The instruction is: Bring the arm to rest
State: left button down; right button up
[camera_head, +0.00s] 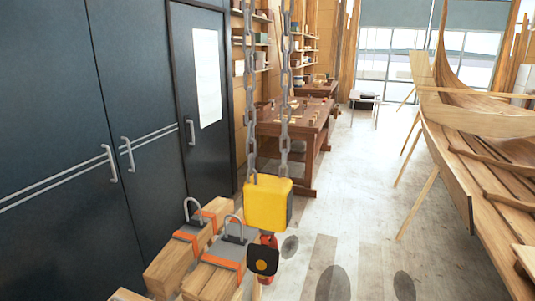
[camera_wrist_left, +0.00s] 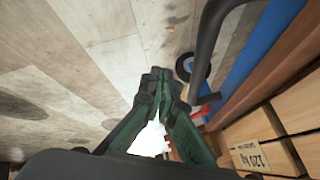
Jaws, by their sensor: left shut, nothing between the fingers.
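My left gripper (camera_wrist_left: 160,78) shows in the left wrist view, with its dark green fingers brought together at the tips and nothing held. Wooden floorboards lie beyond it. A block of pale timber marked "120 kg" (camera_wrist_left: 256,155) is to its right, apart from the fingertips. Neither arm shows in the head view, and my right gripper is in neither view.
A yellow hoist block (camera_head: 268,203) hangs on chains close in front, beside strapped timber blocks (camera_head: 215,278). A blue bar (camera_wrist_left: 262,48) and a wheel (camera_wrist_left: 194,68) are near the left gripper.

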pick_arm(q)
jog(key=s+f+n+g, duration=0.2)
jog(key=s+f, duration=0.1)
jog(key=s, duration=1)
jog(key=s+f+n+g, duration=0.2)
jog(key=s+f+n, duration=0.1)
jog(key=s, duration=1)
jog(key=s+f+n+g+p, duration=0.1)
jog(key=s+f+n+g, duration=0.1)
jog(key=s, duration=1.1)
jog(key=shift+f+g+y, duration=0.4)
jog(key=shift+f+g, duration=0.1)
jog(key=shift+f, duration=0.45)
